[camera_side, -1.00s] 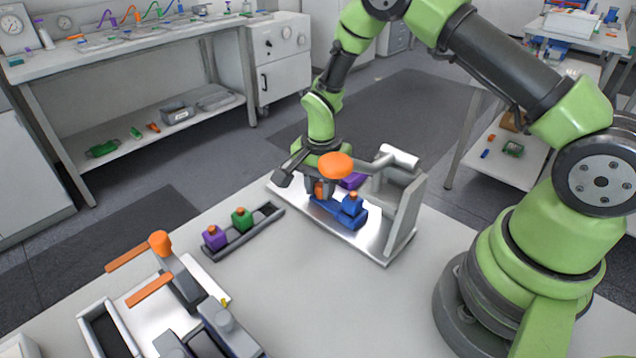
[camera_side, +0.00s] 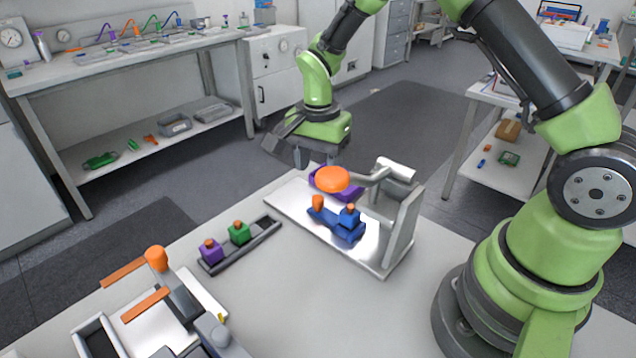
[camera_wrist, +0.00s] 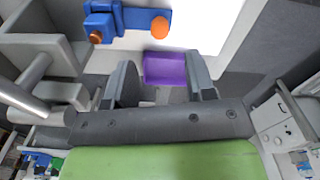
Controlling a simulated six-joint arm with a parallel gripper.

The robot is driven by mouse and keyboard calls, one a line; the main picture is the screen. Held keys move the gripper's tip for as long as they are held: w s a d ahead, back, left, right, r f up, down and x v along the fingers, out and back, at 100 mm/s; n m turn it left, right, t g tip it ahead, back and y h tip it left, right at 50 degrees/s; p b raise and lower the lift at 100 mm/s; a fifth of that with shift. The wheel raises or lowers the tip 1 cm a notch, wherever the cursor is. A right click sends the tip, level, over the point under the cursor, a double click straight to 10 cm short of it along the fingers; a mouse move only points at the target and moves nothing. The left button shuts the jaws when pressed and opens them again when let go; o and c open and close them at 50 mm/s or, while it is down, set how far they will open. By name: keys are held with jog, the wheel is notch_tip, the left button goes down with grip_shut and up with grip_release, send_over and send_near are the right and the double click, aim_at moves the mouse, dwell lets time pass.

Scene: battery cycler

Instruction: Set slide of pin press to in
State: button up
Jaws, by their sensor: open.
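The pin press (camera_side: 398,232) is a metal plate with an upright frame and a lever ending in an orange knob (camera_side: 332,179). A blue slide (camera_side: 332,225) with an orange peg (camera_side: 318,202) lies on its plate, and a blue block with an orange top (camera_side: 349,215) sits at its right end. The slide also shows at the top of the wrist view (camera_wrist: 130,18). A purple tray (camera_wrist: 165,69) shows between my fingers in the wrist view and behind the orange knob in the side view. My gripper (camera_wrist: 160,82) is open and empty, above and behind the press.
A dark rack (camera_side: 250,247) with a purple and a green block stands left of the press.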

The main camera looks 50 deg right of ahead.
aim_at(318, 197)
jog(key=shift+r, duration=0.85)
notch_tip(318, 197, down, 10)
jog(key=n+g+y, duration=0.1)
jog(key=n, duration=0.2)
jog(key=n+g+y, duration=0.2)
jog(key=n, duration=0.1)
jog(key=shift+r, duration=0.15)
jog(key=shift+s, duration=0.1)
grip_shut()
